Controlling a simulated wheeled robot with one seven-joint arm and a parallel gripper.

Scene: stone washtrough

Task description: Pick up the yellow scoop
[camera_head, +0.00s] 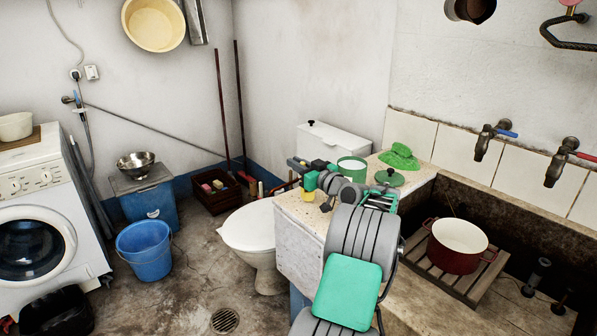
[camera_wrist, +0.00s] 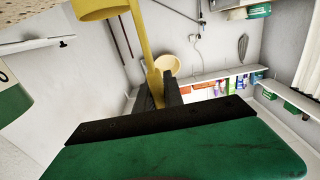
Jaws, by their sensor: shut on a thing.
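The yellow scoop shows in the wrist view with its cup (camera_wrist: 97,9) at the top left and its handle (camera_wrist: 140,42) running down between the dark fingers. My gripper (camera_wrist: 159,92) is shut on the handle. In the head view, a small yellow part of the scoop (camera_head: 308,196) shows at the left edge of the counter, below my gripper (camera_head: 300,168). My gripper hides much of the scoop there. I cannot tell whether the scoop touches the counter.
On the counter (camera_head: 294,204) stand a white-and-green container (camera_head: 352,168), a green lid (camera_head: 390,177) and a green cloth (camera_head: 399,157). A red pot (camera_head: 457,246) sits on a slatted rack in the trough at right. A toilet (camera_head: 250,228) stands left of the counter.

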